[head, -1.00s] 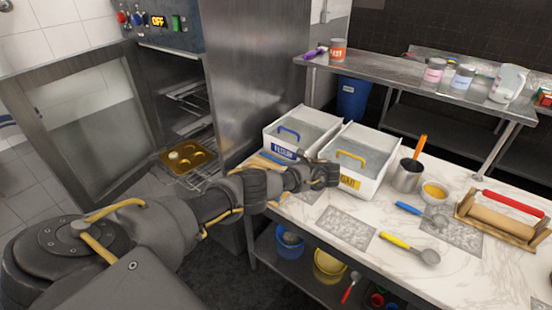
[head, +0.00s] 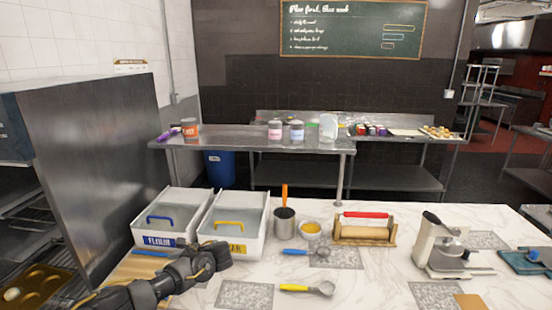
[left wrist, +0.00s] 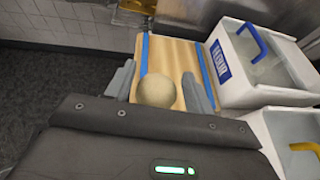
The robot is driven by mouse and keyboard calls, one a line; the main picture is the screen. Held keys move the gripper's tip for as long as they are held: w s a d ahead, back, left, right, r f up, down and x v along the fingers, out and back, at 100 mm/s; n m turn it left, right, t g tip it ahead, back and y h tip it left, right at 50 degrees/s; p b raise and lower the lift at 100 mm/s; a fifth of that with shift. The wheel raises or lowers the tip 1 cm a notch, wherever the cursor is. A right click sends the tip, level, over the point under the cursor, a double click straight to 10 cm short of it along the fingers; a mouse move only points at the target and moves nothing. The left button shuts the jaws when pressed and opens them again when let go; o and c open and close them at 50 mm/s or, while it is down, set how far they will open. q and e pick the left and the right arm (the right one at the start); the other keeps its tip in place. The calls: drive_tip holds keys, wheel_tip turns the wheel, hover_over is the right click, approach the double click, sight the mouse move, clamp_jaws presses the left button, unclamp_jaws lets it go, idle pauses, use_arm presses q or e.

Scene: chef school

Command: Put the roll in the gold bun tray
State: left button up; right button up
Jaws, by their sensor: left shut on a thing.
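The roll (left wrist: 157,91) is a pale, round dough ball between the fingers of my left gripper (left wrist: 160,88) in the left wrist view. The gripper is shut on it, above a wooden board with blue side strips. In the head view my left gripper (head: 222,252) is at the front of the bins; the roll is hidden there. The gold bun tray (head: 38,284) is at the lower left of the head view, partly cut off, inside the open oven. A pale ball sits in one of its hollows. My right gripper is not in view.
The steel oven side (head: 105,165) rises at the left. A metal cup (head: 284,224), a rolling pin (head: 362,233) and a yellow-handled spoon (head: 300,288) are farther right.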

use_arm(q)
drive_tip(key=w+d+r+m+t+h+b, duration=0.1)
drive_tip(key=d+r+m+t+h+b, duration=0.15)
drive_tip(key=d+m+t, duration=0.35)
drive_tip(key=w+d+r+m+t+h+b, duration=0.1)
drive_tip(key=d+r+m+t+h, duration=0.3)
drive_tip(key=d, duration=0.5)
drive_tip(key=s+d+r+m+t+h+b, duration=0.25)
drive_tip(key=s+r+m+h+b, duration=0.3)
drive_tip(key=s, duration=0.35)
drive_tip(key=s+a+f+h+b, duration=0.1)
drive_tip(key=s+a+f+b, duration=0.1)
drive_tip(key=s+b, duration=0.3)
drive_tip(key=shift+a+f+m+g, duration=0.15)
drive_tip(key=shift+a+m+g, duration=0.05)
drive_tip(key=shift+m+g, duration=0.25)
